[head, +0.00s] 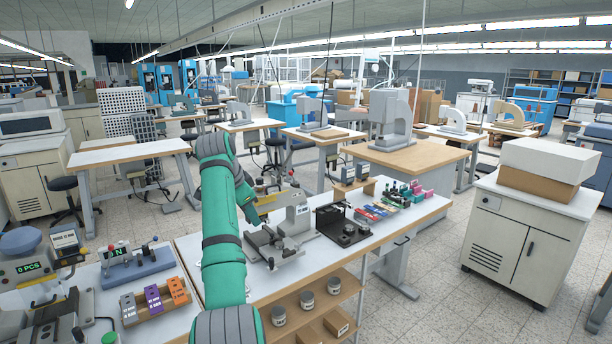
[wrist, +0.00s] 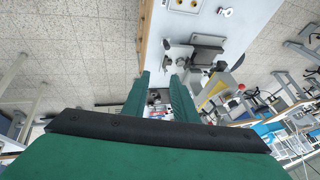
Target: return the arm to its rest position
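My green arm rises from the bottom of the head view to a bent elbow. It then comes down to my gripper (head: 262,219), which is above the back edge of the white worktable (head: 228,262), close to a grey stamping fixture (head: 283,240). In the wrist view my gripper (wrist: 160,80) has its two green fingers apart. Only distant items show in the gap, and nothing appears to be held. From the head view, the exact gap between the fingertips is too small to make out.
A black fixture (head: 345,226) and colored blocks (head: 378,211) stand right of the grey fixture. A block rack (head: 155,300) and a counter device (head: 35,266) are at lower left. Jars (head: 306,300) sit on the shelf below.

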